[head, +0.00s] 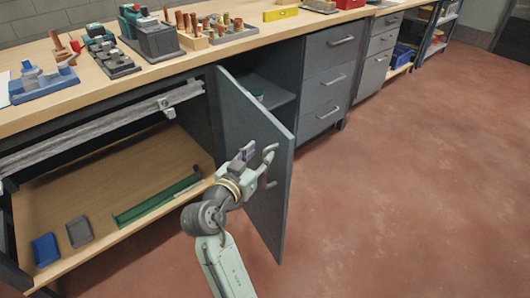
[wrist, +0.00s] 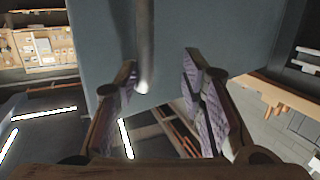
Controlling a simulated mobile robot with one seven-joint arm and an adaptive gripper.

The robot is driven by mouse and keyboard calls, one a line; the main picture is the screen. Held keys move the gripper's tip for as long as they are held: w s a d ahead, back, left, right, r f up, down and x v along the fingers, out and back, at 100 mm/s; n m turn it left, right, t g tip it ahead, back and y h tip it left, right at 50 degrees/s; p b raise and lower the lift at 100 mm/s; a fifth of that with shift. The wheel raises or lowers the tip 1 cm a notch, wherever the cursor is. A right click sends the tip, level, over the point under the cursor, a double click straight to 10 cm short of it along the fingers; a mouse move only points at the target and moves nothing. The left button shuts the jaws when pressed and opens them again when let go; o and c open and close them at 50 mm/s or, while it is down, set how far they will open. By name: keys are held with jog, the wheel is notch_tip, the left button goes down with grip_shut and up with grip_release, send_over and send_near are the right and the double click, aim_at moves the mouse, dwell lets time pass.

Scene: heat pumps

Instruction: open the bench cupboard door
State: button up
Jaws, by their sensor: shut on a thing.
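The grey bench cupboard door (head: 248,130) stands swung well out from the bench, and the cupboard's shelf (head: 268,92) shows behind it. My gripper (head: 259,155) is at the outer face of the door, near its free edge. In the wrist view the door (wrist: 215,35) fills the top middle, with its bar handle (wrist: 145,45) running down between my gripper's fingers (wrist: 160,85), closer to the left one. My gripper is shut on the handle; the exact contact is hard to see.
A drawer unit (head: 328,80) stands right of the cupboard. Left of it, a low wooden shelf (head: 120,180) holds blue and grey trays and a green rail. The wooden worktop (head: 140,85) carries tools and blocks. The red floor (head: 400,200) at right is clear.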

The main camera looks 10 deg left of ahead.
jog(key=s+a+p, duration=0.1)
jog(key=s+a, duration=0.4)
jog(key=a, duration=0.2)
jog(key=shift+a+r+p, duration=0.25)
jog(key=shift+r+p, duration=0.05)
jog(key=shift+r, duration=0.15)
dwell(0.9)
